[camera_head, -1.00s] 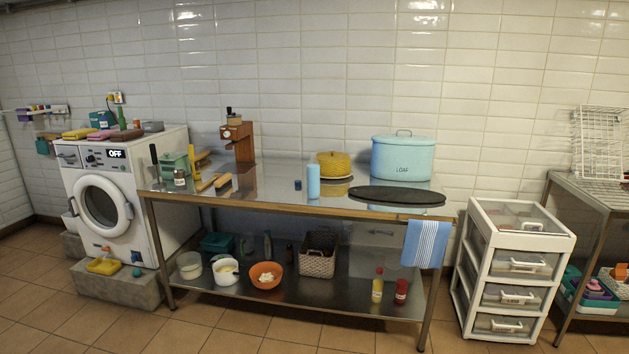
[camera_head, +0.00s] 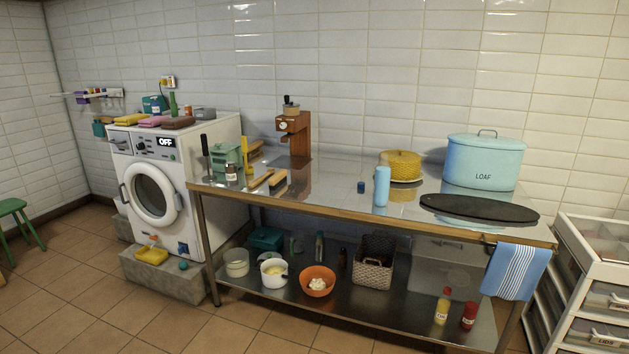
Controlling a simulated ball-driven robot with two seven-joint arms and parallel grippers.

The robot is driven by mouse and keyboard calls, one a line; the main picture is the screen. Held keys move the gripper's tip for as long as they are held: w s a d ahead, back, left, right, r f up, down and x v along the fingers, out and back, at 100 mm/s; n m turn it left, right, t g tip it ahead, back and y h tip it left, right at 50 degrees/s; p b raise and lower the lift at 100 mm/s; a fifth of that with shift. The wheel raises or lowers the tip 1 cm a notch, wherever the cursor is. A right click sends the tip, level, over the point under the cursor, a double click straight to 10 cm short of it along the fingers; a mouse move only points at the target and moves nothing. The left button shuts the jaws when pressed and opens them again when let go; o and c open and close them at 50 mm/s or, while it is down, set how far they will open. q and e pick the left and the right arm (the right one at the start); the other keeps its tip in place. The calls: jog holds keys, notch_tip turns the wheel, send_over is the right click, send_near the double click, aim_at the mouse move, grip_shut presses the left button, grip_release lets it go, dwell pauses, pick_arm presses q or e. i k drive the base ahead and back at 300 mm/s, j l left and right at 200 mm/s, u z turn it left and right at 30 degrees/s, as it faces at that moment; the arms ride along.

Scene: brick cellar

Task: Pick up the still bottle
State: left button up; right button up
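A light blue upright bottle (camera_head: 381,186) stands on the steel table (camera_head: 325,190), right of its middle and near the front. I can read no label on it, so I cannot tell whether it is the still bottle. A small dark blue cap-like piece (camera_head: 361,187) sits just left of it. Other bottles stand on the lower shelf: a yellow one (camera_head: 442,307), a red one (camera_head: 468,316), a grey one (camera_head: 319,246) and a small dark one (camera_head: 342,258). A green bottle (camera_head: 173,105) is on the washing machine. Neither of my grippers is in view.
A dark oval board (camera_head: 478,208), a blue LOAF bin (camera_head: 484,163) and a yellow domed cover (camera_head: 404,165) surround the blue bottle's right side. A wooden grinder (camera_head: 296,135) stands behind left. The washing machine (camera_head: 190,150) is left, white drawers (camera_head: 575,265) right. Floor in front is clear.

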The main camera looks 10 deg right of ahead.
aim_at(383, 170)
jog(key=i+j+u, duration=0.25)
jog(key=i, duration=0.55)
jog(key=i+l+u, duration=0.1)
jog(key=i+u, duration=0.15)
jog(key=i, duration=0.6)
jog(key=i+z, duration=0.25)
jog(key=i, duration=0.15)
jog(key=i+j+z, duration=0.35)
jog(key=i+z, duration=0.2)
jog(key=i, duration=0.15)
